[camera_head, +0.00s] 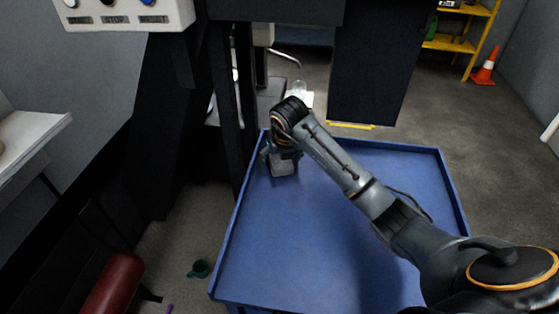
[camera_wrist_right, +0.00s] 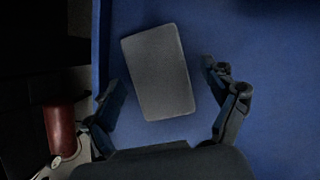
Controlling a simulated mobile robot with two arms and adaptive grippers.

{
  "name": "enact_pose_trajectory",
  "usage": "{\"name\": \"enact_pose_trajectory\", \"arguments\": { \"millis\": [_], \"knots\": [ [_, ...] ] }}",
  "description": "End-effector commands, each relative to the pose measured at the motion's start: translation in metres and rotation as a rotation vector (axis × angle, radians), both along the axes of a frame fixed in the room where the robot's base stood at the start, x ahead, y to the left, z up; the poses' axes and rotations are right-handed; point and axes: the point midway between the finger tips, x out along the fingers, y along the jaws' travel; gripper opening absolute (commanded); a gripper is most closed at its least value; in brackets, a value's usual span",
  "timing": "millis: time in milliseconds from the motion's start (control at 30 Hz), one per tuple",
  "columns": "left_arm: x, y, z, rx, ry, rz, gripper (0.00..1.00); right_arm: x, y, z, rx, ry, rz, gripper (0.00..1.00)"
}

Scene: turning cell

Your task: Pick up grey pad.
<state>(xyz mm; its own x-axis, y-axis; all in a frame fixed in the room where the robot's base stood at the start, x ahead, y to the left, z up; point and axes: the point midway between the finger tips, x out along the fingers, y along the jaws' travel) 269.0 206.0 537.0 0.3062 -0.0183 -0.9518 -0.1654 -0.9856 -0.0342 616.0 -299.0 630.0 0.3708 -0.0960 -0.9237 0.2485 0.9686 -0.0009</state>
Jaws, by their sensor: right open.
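The grey pad (camera_wrist_right: 158,73) is a flat rectangle lying on the blue tray table (camera_head: 300,235), close to its far left corner. In the head view the pad (camera_head: 284,168) shows partly under my right gripper (camera_head: 281,158). In the right wrist view my right gripper (camera_wrist_right: 170,100) is open, with one finger on each side of the pad's near part. The pad is slightly tilted in that picture, and I see a gap on both sides. I cannot tell how high the fingers are above the table. My left gripper is not in view.
The blue table has a raised rim and is otherwise bare. A dark machine frame (camera_head: 240,95) stands beside its left edge. A red cylinder (camera_head: 114,285) and a small green cup (camera_head: 199,269) are at the lower left. An orange cone (camera_head: 485,68) stands far right.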

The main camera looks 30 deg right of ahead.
Motion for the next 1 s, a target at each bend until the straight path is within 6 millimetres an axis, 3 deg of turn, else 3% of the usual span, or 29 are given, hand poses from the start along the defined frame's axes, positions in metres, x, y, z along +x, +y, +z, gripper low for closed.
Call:
{"name": "enact_pose_trajectory", "arguments": {
  "millis": [333,367,600,1000],
  "knots": [
    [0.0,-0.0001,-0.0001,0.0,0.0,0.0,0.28,0.0,-0.0001,-0.0015,0.0,0.0,-0.001,0.85],
    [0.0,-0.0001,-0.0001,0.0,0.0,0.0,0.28,0.0,-0.0001,-0.0015,0.0,0.0,-0.001,0.83],
    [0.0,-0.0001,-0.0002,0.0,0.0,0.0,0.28,0.0,0.0,-0.0015,0.001,0.001,-0.001,0.36],
    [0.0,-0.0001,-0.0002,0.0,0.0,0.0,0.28,-0.0001,0.0005,-0.0003,0.002,0.001,-0.001,0.32]
  ]
}}
